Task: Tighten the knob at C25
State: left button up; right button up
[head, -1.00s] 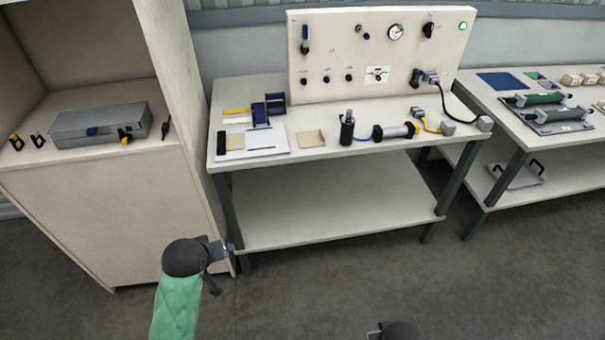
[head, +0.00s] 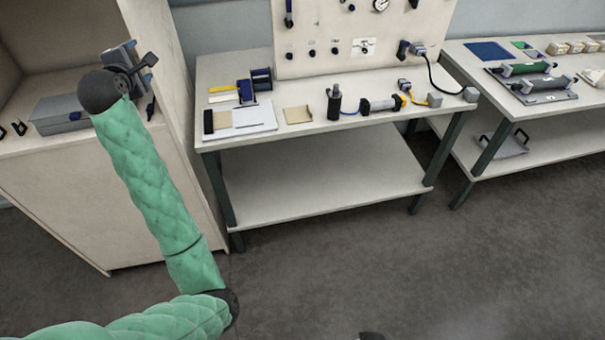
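An upright pale panel (head: 375,28) stands at the back of the middle table and carries several small dark knobs, such as a left one (head: 289,56), a middle one (head: 312,52) and a right one (head: 335,49). Their labels are too small to read, so I cannot tell which is C25. The panel's top is cut off by the picture edge. My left gripper (head: 146,62) is raised in front of the cabinet at the left, well apart from the panel. Its finger gap is not clear.
The middle table (head: 310,140) holds a blue tape dispenser (head: 247,92), papers, a black bottle-like item (head: 334,102) and a cylinder with cables (head: 380,104). A grey case (head: 55,115) sits in the cabinet (head: 160,165). The floor before the table is clear.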

pick_arm(q)
jog(key=w+a+r+n+t+y, duration=0.15)
jog(key=a+r+n, duration=0.35)
jog(key=r, duration=0.6)
jog(key=w+a+r+n+t+y, duration=0.1)
jog(key=a+r+n+t, duration=0.15)
jog(key=r+n, duration=0.7)
jog(key=w+a+r+n+t+y, duration=0.15)
jog(key=a+r+n, duration=0.25)
jog(key=r, duration=1)
pick_arm(e)
jog(key=s+d+f+g, duration=0.1)
jog(key=s+d+f, duration=0.1)
jog(key=s+f, duration=0.8)
jog(key=s+d+f, duration=0.2)
jog(key=s+f, duration=0.7)
jog(key=s, duration=0.1)
pick_arm(q)
jog(key=shift+t, duration=0.45)
jog(key=p+x, duration=0.1)
jog(key=x, duration=0.1)
jog(key=p+x, duration=0.3)
jog(key=x, duration=0.1)
jog(key=shift+r, duration=0.3)
jog(key=shift+w+a+p, duration=0.15)
jog(key=shift+w+p, duration=0.25)
pick_arm(e)
jog(key=s+r, duration=0.3)
jog(key=shift+s+d+r, duration=0.15)
jog(key=shift+d+r, duration=0.05)
